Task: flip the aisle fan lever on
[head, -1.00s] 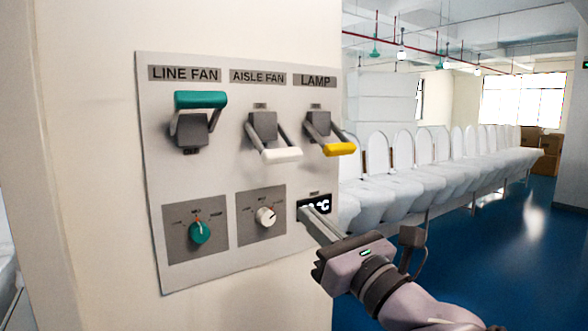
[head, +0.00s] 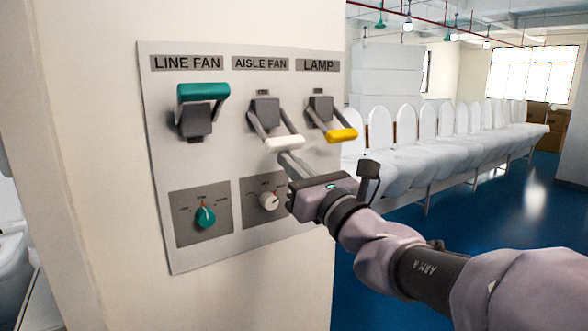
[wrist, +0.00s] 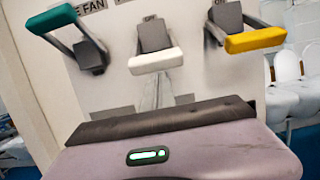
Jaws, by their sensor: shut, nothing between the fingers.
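The aisle fan lever has a white handle (head: 284,143) and sits below the AISLE FAN label (head: 260,64) on the grey panel. Its handle is tilted down, and it also shows in the wrist view (wrist: 156,60). My gripper (head: 285,156) is shut and empty. Its fingertips are just below the white handle in the head view; I cannot tell whether they touch it. In the wrist view the fingers point up toward the handle from below.
The line fan lever with a green handle (head: 203,91) is up on the left. The lamp lever with a yellow handle (head: 341,135) is down on the right. A green knob (head: 206,217) and a white knob (head: 268,201) sit below. Several white toilets (head: 440,150) stand behind.

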